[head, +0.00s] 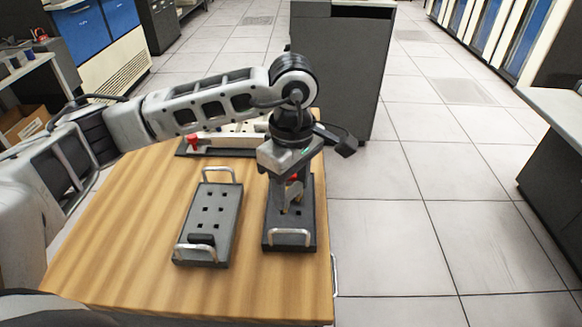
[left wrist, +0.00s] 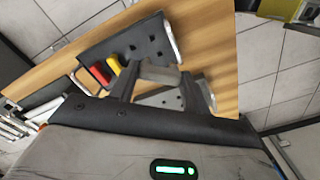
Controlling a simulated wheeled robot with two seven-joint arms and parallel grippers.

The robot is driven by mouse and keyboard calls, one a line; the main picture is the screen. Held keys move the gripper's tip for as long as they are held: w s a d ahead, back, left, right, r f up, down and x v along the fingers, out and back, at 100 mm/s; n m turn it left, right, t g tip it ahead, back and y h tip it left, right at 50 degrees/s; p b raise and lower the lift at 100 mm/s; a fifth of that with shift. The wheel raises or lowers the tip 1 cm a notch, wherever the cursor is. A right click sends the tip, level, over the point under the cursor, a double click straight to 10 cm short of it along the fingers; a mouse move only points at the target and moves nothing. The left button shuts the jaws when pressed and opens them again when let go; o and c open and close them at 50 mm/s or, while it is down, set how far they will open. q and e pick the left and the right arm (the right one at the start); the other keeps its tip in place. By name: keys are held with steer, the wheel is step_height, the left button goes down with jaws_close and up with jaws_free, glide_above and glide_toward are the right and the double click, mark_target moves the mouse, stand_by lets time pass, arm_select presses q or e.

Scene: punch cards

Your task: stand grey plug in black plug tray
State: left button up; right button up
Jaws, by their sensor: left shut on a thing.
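The black plug tray (head: 290,238) lies near the table's right edge, with a metal handle at its front. A red plug (head: 295,177) shows behind my fingers there. In the left wrist view the tray (left wrist: 140,45) has open square holes, and a red plug (left wrist: 98,75) and a yellow plug (left wrist: 114,64) stand in it. My left gripper (head: 291,205) points down over this tray. It is shut on a grey piece, seemingly the grey plug (left wrist: 160,74), mostly hidden by the fingers. I cannot tell whether its lower end touches the tray. My right gripper is out of view.
A second, greyer tray (head: 222,197) with several holes and two metal handles lies to the left, a dark piece (head: 201,239) near its front handle. A low rack (head: 215,143) lies at the table's back. The table (head: 125,225) is clear at left.

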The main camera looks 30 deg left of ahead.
arm_select(q)
steer(key=n, duration=0.2)
steer(key=r+n, duration=0.1)
steer(key=n, duration=0.1)
steer(key=w+n+p, duration=0.1)
steer(key=n, duration=0.1)
steer(key=shift+a+r, duration=0.2)
steer(key=shift+a, duration=0.1)
steer(key=w+f+n, duration=0.1)
steer(key=f+n, duration=0.1)
steer(key=n, duration=0.4)
steer(key=w+a+f+n+b, duration=0.1)
steer(key=f+n, duration=0.2)
steer(key=n, duration=0.4)
steer(key=w+a+f+n+b, duration=0.1)
steer(key=f+n, duration=0.2)
steer(key=n, duration=0.3)
steer(key=shift+w+f, duration=0.1)
steer(key=shift+w, duration=0.25)
steer(key=shift+f+b, duration=0.35)
steer(key=shift+b, duration=0.05)
steer(key=shift+f, duration=0.3)
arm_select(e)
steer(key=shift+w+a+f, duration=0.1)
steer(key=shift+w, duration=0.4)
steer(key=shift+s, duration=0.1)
